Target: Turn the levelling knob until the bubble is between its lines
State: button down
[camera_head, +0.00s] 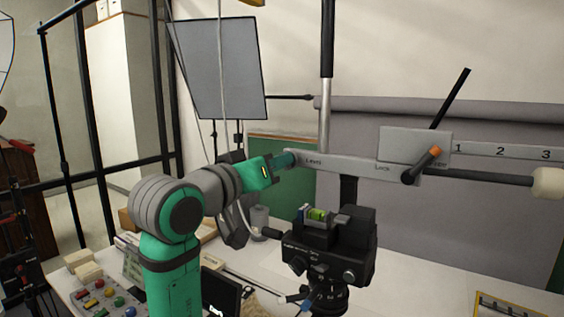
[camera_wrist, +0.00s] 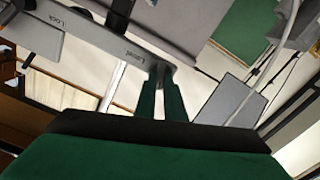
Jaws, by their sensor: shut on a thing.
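A grey bar (camera_head: 340,165) with the labels "Level" and "Lock" runs above a black camera (camera_head: 335,252). My gripper (camera_head: 287,160) is at the bar's left end, beside the "Level" label. In the wrist view its two green fingers (camera_wrist: 163,78) are close together at that same end (camera_wrist: 135,48). The gripper is shut on the levelling knob there, which the fingers mostly hide. A small bright green bubble vial (camera_head: 318,214) sits on top of the camera. It is too small to tell where the bubble is against its lines.
A lever with an orange end (camera_head: 433,152) stands near "Lock". A numbered scale (camera_head: 500,151) and a rod with a pale knob (camera_head: 548,183) extend right. A dark panel (camera_head: 218,68) stands behind. A control box with coloured buttons (camera_head: 103,296) is on the white table (camera_head: 420,290).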

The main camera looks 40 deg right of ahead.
jog(key=m, duration=0.3)
jog(key=shift+f, duration=0.1)
jog(key=c, duration=1.8)
grip_release()
jog(key=shift+c, duration=0.2)
jog(key=v, duration=1.1)
jog(key=shift+w, duration=0.1)
